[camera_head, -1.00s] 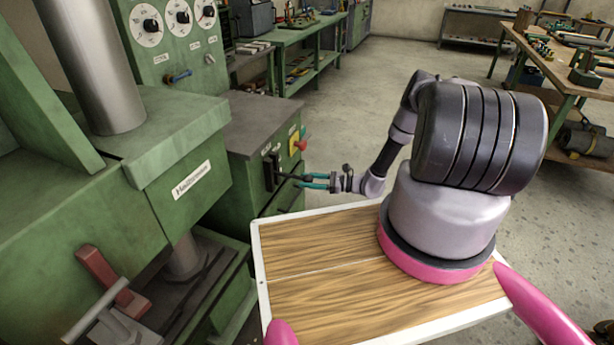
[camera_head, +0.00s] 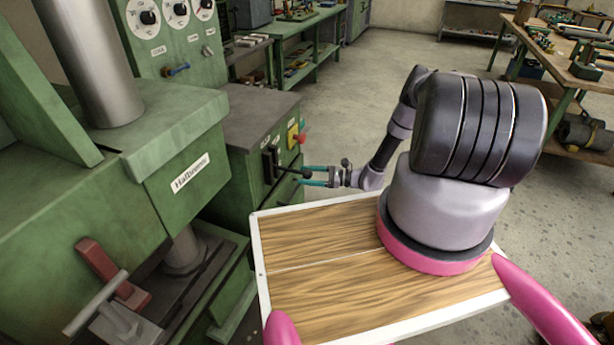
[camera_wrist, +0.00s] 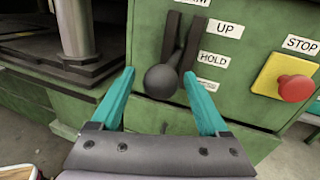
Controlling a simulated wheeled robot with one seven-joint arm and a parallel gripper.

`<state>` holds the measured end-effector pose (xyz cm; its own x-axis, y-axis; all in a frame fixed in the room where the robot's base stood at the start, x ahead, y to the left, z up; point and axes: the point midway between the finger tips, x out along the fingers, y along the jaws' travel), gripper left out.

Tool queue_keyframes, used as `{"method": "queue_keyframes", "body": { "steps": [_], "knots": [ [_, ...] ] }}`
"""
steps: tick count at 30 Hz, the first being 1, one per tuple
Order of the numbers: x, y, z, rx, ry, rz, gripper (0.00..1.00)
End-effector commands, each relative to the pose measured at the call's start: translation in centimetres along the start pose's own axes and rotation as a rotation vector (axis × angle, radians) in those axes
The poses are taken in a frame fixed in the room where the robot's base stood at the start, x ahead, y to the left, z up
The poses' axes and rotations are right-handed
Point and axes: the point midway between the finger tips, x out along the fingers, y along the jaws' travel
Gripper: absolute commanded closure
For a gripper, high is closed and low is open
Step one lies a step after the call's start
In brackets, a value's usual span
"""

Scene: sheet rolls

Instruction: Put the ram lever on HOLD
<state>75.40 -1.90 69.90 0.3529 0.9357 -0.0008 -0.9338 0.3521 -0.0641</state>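The ram lever (camera_wrist: 162,80) is a dark lever with a round black knob, in a slotted plate on the green cabinet front. The labels UP (camera_wrist: 229,29) and HOLD (camera_wrist: 214,58) stand right of the slot; a lower label is partly hidden by a finger. My gripper (camera_wrist: 160,95) is open, with teal fingers on either side of the knob and a visible gap to each. In the head view the lever (camera_head: 292,171) reaches toward my gripper (camera_head: 312,176).
A red STOP button (camera_wrist: 296,88) on a yellow plate is right of the lever. The green press (camera_head: 180,140) with its steel column stands at left. The floor behind my arm is open.

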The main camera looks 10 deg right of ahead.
Motion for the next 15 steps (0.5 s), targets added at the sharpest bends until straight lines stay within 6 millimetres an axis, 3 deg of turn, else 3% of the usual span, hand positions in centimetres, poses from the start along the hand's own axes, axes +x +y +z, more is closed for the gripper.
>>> {"method": "queue_keyframes", "body": {
  "steps": [5, 15],
  "knots": [
    [-1.4, -0.1, 0.0, 0.000, 0.000, -0.003, 0.22],
    [-8.1, -0.1, 0.0, -0.001, 0.001, -0.003, 0.22]
  ]
}}
